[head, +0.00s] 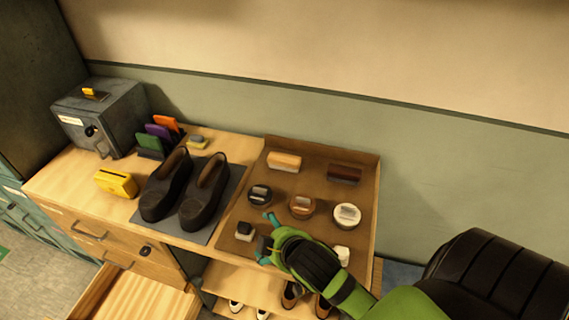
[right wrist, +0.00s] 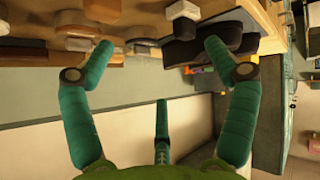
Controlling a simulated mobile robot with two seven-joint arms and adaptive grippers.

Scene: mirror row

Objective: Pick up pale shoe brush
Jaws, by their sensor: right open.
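The pale shoe brush (head: 284,161), with a light orange-tan wooden back and whitish bristles, lies at the back left of the brown tray (head: 326,149) in the head view. My right gripper (head: 267,235) is over the front left part of this tray, nearer to me than the brush and apart from it. Its fingers are spread and empty. In the right wrist view the open gripper (right wrist: 158,48) points toward several objects along the top, and I cannot tell surely which one is the brush. My left gripper is not in view.
A dark brush (head: 344,173) lies right of the pale one. Round tins, one of them white-topped (head: 347,214), and a small dark-and-white block (head: 244,231) share the tray. Black shoes (head: 205,191) stand left on a dark mat. A wall rises behind the tray.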

